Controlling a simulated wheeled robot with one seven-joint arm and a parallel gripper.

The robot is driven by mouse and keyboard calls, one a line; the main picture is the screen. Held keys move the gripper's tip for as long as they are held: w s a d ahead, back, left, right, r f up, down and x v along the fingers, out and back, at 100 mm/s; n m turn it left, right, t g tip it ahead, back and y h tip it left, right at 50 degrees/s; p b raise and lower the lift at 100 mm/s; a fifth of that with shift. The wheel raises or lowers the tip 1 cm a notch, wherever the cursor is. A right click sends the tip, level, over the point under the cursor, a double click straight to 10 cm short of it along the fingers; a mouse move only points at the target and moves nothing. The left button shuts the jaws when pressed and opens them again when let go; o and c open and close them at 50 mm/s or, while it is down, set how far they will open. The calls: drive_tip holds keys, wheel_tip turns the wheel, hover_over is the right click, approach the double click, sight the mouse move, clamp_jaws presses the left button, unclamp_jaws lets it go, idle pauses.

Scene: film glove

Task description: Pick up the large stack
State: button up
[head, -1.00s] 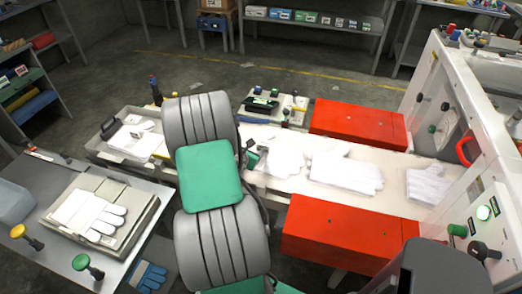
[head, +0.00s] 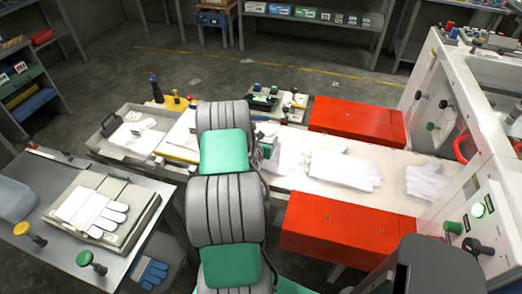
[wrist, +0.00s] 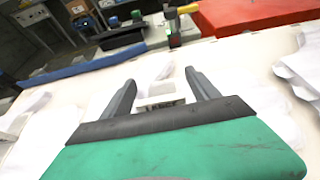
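Several piles of white gloves lie on the white work surface in the head view. The middle pile (head: 343,170) looks the broadest; another pile (head: 427,182) lies to its right, by the white machine. White gloves further left (head: 287,158) are partly hidden by my arm. I cannot tell for certain which is the large stack. My gripper (wrist: 162,88) is open in the wrist view, with a small pale block (wrist: 160,98) showing between its fingers; I cannot tell whether they touch it. White gloves show at right (wrist: 300,70) and left (wrist: 45,135) of the gripper, apart from it.
Red boxes (head: 358,122) (head: 350,232) flank the white surface (head: 300,185). A white machine (head: 445,120) with knobs stands at right. A grey table (head: 40,225) at left bears a tray of gloves (head: 92,210). A grey tray (head: 112,152) and tools sit behind my arm.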

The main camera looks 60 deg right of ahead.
drive_tip(key=c, duration=1.3)
drive_tip(key=shift+r, duration=0.1)
drive_tip(key=shift+c, duration=0.2)
